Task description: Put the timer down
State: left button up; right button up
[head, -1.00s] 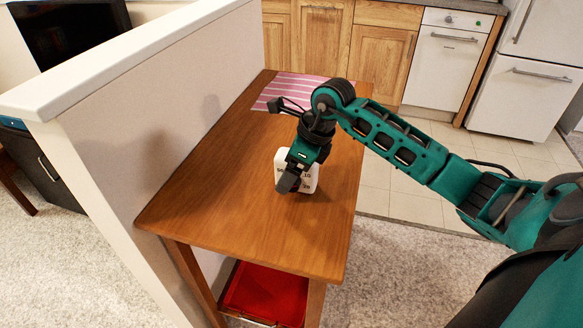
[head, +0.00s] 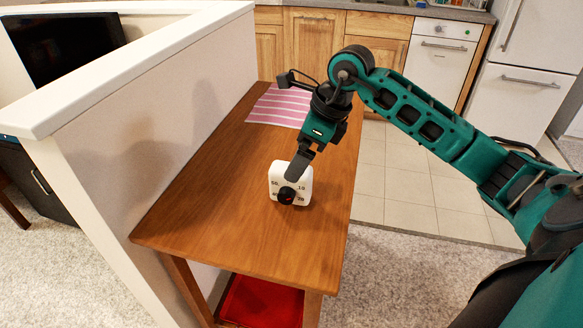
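The timer (head: 305,183) is a white rounded block with dark numbers and a black dial with a red mark on its face. It stands upright on the brown wooden table (head: 225,220), near the middle of its width. My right gripper (head: 294,176) comes down from the upper right, its dark fingertips in front of the timer's upper part and above the dial. The fingers overlap in this view, so I cannot tell their gap or whether they touch the timer. My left gripper is out of view.
A pink striped mat (head: 280,106) lies at the table's far end. A low white-topped wall (head: 190,120) runs along the table's left side. A red bin (head: 262,301) sits below the table. The near tabletop is clear.

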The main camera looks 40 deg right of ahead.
jog(key=shift+v, duration=1.6)
